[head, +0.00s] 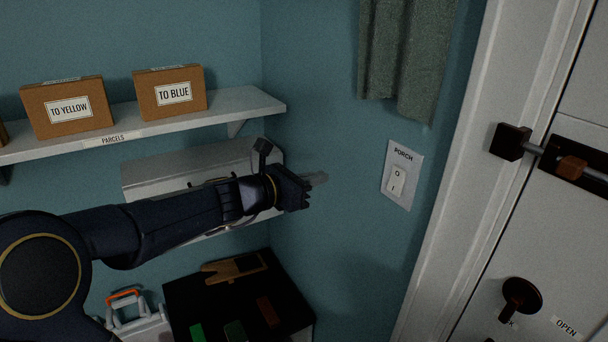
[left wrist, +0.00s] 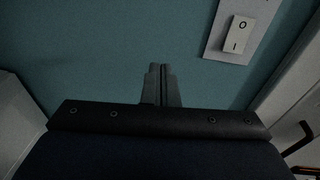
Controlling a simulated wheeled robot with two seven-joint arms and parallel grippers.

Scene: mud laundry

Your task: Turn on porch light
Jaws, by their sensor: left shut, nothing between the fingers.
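The porch light switch (head: 397,181) is a white rocker marked O above and I below, on a light plate (head: 404,166) labelled PORCH on the blue wall. The rocker also shows at the upper right of the left wrist view (left wrist: 238,35). My left gripper (head: 319,179) is shut and empty, left of the switch and apart from it. In the left wrist view its closed fingers (left wrist: 160,83) point at bare blue wall, below and left of the plate. My right gripper is in neither view.
A white door with a sliding bolt (head: 530,147) and a dark knob (head: 521,295) stands right of the switch. A grey-green cloth (head: 405,60) hangs above the switch. A shelf (head: 240,101) with parcel boxes (head: 170,92) is at left. A dark-topped surface (head: 290,310) lies below my arm.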

